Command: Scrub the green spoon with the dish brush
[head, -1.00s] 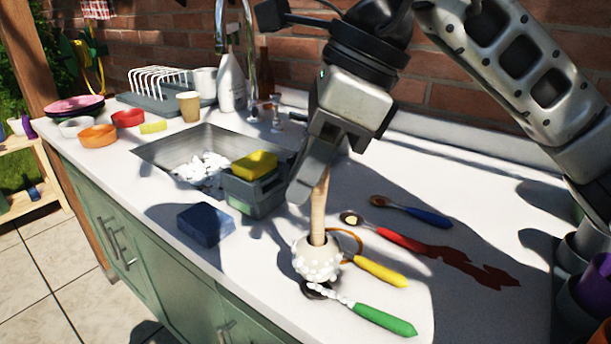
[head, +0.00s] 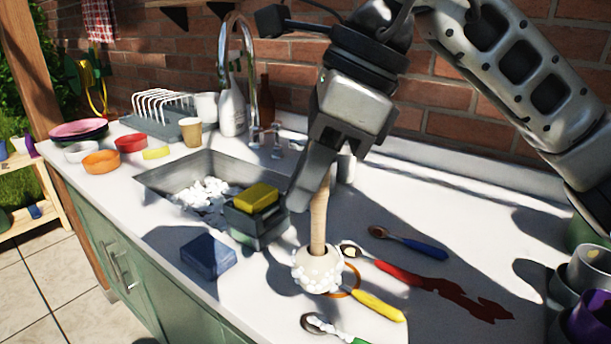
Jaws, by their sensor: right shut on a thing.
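My right gripper (head: 322,165) is shut on the wooden handle of the dish brush (head: 318,215). The brush stands upright with its round, foam-covered head (head: 317,269) down, close over the counter. The green spoon (head: 329,327) lies at the bottom edge of the head view, partly cut off. White suds sit on its bowl and neck. The brush head is above and behind the spoon's bowl in the picture, apart from it. My left gripper is not in view.
A yellow spoon (head: 377,305) lies by the brush head, a red spoon (head: 397,272) and a blue spoon (head: 418,244) behind it. A red spill (head: 470,298) spreads rightward. A blue sponge block (head: 208,256), grey caddy (head: 262,226) and sink (head: 160,181) are left; cups (head: 590,268) stand right.

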